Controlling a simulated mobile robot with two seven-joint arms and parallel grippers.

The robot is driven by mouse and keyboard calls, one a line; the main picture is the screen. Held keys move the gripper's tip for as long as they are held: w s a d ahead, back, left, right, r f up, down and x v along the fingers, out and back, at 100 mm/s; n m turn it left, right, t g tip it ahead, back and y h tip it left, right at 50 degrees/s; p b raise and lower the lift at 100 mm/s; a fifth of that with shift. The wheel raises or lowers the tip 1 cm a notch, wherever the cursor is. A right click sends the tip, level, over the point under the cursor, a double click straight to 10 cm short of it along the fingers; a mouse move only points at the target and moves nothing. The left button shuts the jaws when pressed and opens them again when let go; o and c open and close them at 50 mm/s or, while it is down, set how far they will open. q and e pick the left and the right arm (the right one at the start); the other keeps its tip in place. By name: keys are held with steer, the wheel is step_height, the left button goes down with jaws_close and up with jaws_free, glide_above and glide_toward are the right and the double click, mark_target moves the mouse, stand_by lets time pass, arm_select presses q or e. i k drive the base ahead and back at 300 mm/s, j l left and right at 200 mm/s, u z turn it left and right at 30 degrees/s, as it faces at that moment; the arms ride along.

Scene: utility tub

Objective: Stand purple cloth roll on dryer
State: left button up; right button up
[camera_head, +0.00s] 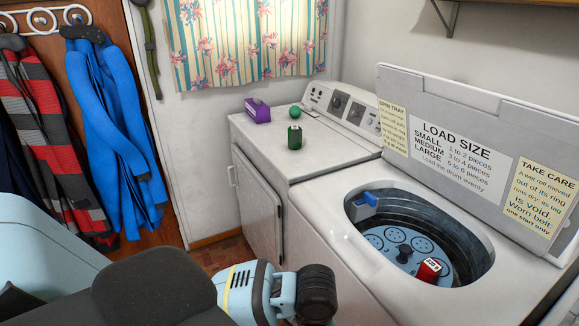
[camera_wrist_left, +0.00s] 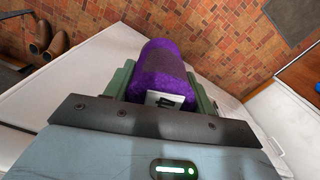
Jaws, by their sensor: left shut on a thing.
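My left gripper (camera_wrist_left: 165,86) is shut on the purple cloth roll (camera_wrist_left: 160,62), seen in the left wrist view. The roll lies between the two greenish fingers, with a small white tag marked in black on its near end. In the head view my left arm comes in at the bottom, low in front of the machines; the roll and fingers do not show there. The dryer (camera_head: 300,168) is the white machine at the back, with a flat top. My right gripper is not in view.
On the dryer top stand a purple box (camera_head: 257,111), a green ball (camera_head: 295,112) and a green roll (camera_head: 295,138). Its front part is clear. The open washer (camera_head: 345,250) holds a red roll (camera_head: 428,270) and a blue piece (camera_head: 364,205). Its lid (camera_head: 470,150) stands up.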

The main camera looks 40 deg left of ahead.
mark_target(280, 135)
steer(key=i+j, duration=0.1)
steer(key=j, duration=0.35)
steer(key=i+j, duration=0.15)
steer(key=j, duration=0.3)
steer(key=i+j, duration=0.1)
steer(key=j, duration=0.35)
steer(key=i+j, duration=0.1)
steer(key=j, duration=0.35)
steer(key=i+j, duration=0.1)
steer(key=j, duration=0.4)
steer(key=i+j+u, duration=0.1)
steer(key=j, duration=0.35)
steer(key=i+j, duration=0.15)
steer(key=j, duration=0.3)
steer(key=i+j, duration=0.15)
steer(key=j, duration=0.3)
